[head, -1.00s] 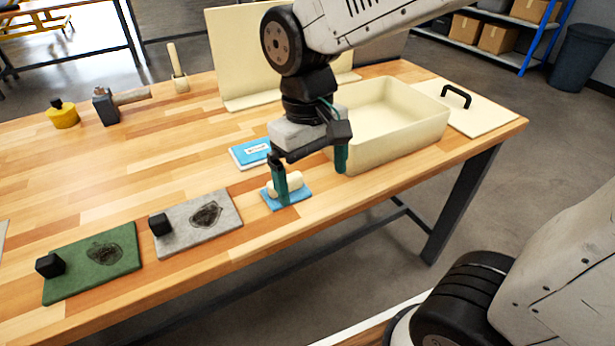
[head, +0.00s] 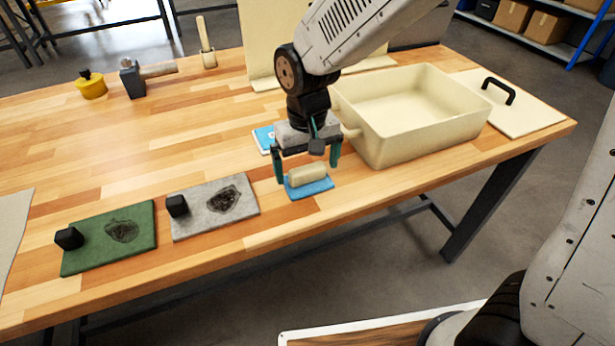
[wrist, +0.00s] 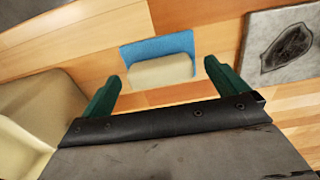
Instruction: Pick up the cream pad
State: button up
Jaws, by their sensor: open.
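The cream pad (head: 307,174) is a small rounded block lying on a flat blue piece (head: 318,188) near the table's front edge. In the wrist view the cream pad (wrist: 160,72) lies between the fingertips, with the blue piece (wrist: 160,46) showing past it. My gripper (head: 307,170) is open and empty, pointing down just above and behind the pad. Its green fingers spread wider than the pad, one toward each end. The wrist view shows the same open fingers (wrist: 163,72), with visible gaps to the pad. Whether they reach down to its height is unclear.
A cream bin (head: 384,150) stands close right of my gripper, and its lid (head: 530,115) lies beyond. A blue-and-white booklet (head: 263,138) lies behind. Grey (head: 190,225) and green (head: 85,255) plates with black blocks lie left. A hammer (head: 133,80) is farther back.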

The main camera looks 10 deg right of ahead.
jog(key=shift+f, duration=0.9)
jog(key=c, duration=1.2)
jog(key=shift+o, duration=0.2)
jog(key=shift+r, duration=0.15)
